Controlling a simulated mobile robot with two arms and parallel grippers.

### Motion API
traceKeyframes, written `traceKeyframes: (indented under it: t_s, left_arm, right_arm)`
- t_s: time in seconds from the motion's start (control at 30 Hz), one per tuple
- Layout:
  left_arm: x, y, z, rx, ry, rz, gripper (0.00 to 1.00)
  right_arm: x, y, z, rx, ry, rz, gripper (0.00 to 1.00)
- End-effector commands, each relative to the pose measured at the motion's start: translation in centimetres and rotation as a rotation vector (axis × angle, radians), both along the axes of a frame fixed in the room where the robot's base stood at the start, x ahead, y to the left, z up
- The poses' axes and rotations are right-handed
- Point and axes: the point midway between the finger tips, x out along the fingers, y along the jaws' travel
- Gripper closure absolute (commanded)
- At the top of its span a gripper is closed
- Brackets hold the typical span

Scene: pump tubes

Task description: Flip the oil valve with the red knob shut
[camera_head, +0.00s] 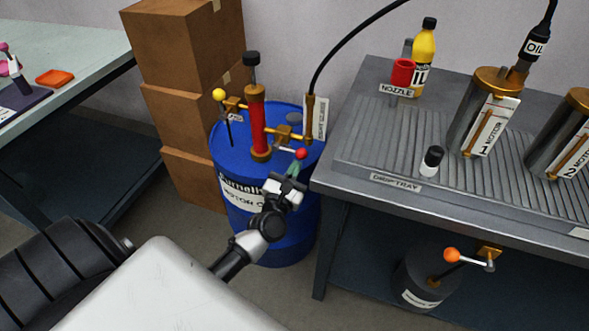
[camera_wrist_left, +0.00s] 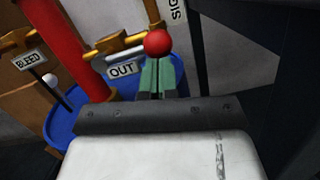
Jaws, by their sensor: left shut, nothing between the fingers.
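The red knob (camera_head: 302,153) sits at the end of a short pale lever on the brass outlet of the drum pump. The red pump (camera_head: 257,123) stands on a blue oil drum (camera_head: 225,160). In the left wrist view the red knob (camera_wrist_left: 158,42) shows just beyond my fingertips, beside an OUT tag (camera_wrist_left: 123,70). My left gripper (camera_head: 295,168) is shut and empty, its green fingertips just below and close to the knob. The left wrist view also shows the shut left gripper (camera_wrist_left: 158,76). I cannot tell whether the fingertips touch the knob. My right gripper is not in view.
Cardboard boxes (camera_head: 185,50) stand behind the drum. A metal bench (camera_head: 365,215) with a drip tray is close on the right. An orange-knobbed valve (camera_head: 452,255) is below it.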

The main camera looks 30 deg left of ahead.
Motion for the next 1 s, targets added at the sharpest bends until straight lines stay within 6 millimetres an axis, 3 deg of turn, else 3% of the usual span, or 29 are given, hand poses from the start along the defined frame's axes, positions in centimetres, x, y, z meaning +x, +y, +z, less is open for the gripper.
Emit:
traceKeyframes:
  t_s: [0.67, 1.0]
  left_arm:
    - [0.1, -0.3, 0.9, -0.126, -0.031, 0.000, 1.00]
    - [0.1, -0.4, 2.5, -0.332, -0.083, -0.001, 1.00]
  right_arm:
    - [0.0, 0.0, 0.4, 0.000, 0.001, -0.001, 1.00]
    - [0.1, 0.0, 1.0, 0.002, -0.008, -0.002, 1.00]
